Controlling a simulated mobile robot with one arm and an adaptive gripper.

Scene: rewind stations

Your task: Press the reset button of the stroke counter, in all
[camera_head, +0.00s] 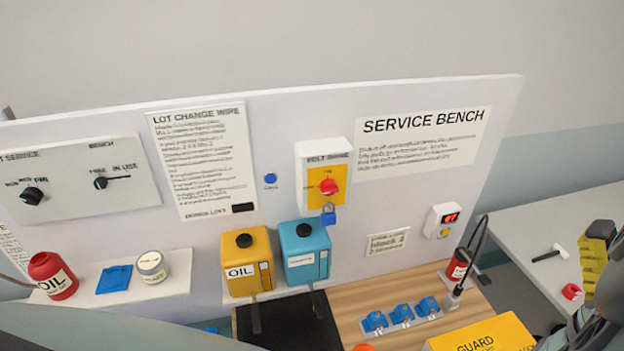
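A small white box (442,220) with a lit red display (451,217) is mounted on the upright panel right of centre; it looks like the stroke counter, though its digits are too small to read. A small yellow-orange button (445,233) sits on its face below the display. Nothing covers the box or the button. Dark grey parts of my own arm show at the lower right edge, apart from the box. My gripper's fingertips do not show.
Below the box, a red canister (458,265) and dark cable stand on a wooden bench (350,299) beside blue parts (401,314) and a yellow GUARD box (484,337). A switch box with red knob and blue padlock (328,217) hangs left. A grey table (530,225) is right.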

